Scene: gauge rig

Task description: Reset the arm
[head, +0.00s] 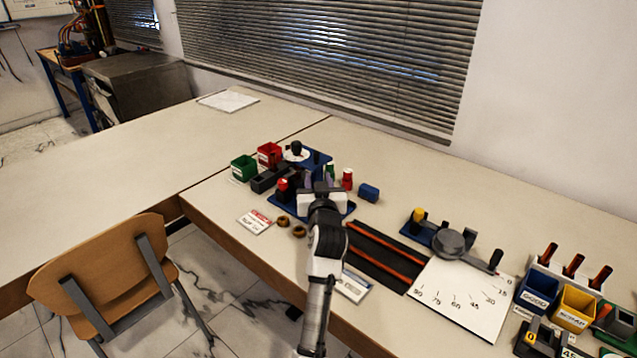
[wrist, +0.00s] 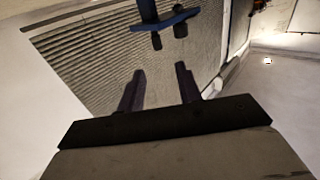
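A grey lever arm (head: 476,250) with a black knob (head: 495,261) pivots on a round grey hub (head: 455,242). It lies over the white dial board (head: 462,298), with its knob end near the 0 mark. A yellow-topped pin (head: 418,215) stands on the blue base left of the hub. My gripper (head: 322,180) is away to the left, over the blue fixtures. In the wrist view its two dark fingers (wrist: 160,78) are apart with nothing visible between them.
Beside my gripper are a green bin (head: 244,168), a red bin (head: 269,154) and a blue block (head: 369,192). Handled tools stand in a rack (head: 567,275) at right.

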